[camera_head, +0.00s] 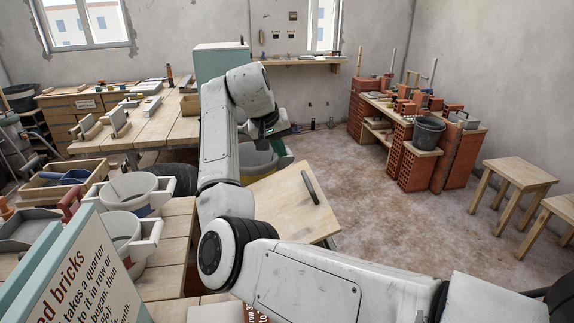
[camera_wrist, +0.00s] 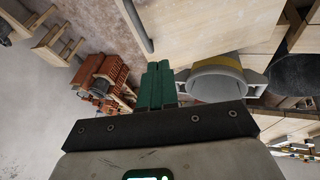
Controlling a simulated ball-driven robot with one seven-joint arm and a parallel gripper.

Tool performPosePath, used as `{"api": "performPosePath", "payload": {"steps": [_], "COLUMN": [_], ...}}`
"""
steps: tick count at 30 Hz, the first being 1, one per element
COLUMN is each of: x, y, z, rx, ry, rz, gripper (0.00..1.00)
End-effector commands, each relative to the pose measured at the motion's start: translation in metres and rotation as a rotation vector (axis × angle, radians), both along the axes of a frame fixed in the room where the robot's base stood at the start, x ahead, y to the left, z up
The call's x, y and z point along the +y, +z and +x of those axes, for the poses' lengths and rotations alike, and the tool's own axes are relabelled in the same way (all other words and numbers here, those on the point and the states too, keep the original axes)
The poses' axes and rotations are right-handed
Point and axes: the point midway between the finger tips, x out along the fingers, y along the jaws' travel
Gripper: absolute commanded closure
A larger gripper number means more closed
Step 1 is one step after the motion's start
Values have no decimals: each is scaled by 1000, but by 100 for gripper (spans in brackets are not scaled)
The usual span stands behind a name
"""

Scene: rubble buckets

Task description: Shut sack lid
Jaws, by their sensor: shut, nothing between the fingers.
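A pale wooden board with a dark bar handle, which looks like the sack lid (camera_head: 285,205), stands right of my arm in the head view, slanting. Its handle (camera_head: 310,187) is near its right edge. In the wrist view the board (camera_wrist: 200,25) fills the top middle, with the handle (camera_wrist: 138,25) at its left edge. My gripper (camera_head: 284,131) is beyond the board's far edge in the head view, apart from the handle. In the wrist view its green fingers (camera_wrist: 156,82) are shut and empty, just below the board's edge. The sack itself and the hinge cannot be made out.
White buckets (camera_head: 130,190) stand at left on a wooden bench. A brick-legged table (camera_head: 440,115) and stools (camera_head: 515,172) stand at right. The floor between is open.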

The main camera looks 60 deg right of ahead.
Motion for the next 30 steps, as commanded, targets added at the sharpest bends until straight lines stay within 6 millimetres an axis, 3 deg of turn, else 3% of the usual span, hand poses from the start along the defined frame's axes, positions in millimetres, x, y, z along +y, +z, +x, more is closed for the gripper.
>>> {"api": "performPosePath", "payload": {"steps": [15, 21, 30], "x": [-43, -57, -63], "y": [-84, -96, -103], "z": [-6, -24, -31], "rx": [3, 1, 0], "ry": [1, 0, 1], "rz": [3, 1, 0], "gripper": [100, 100, 100]}}
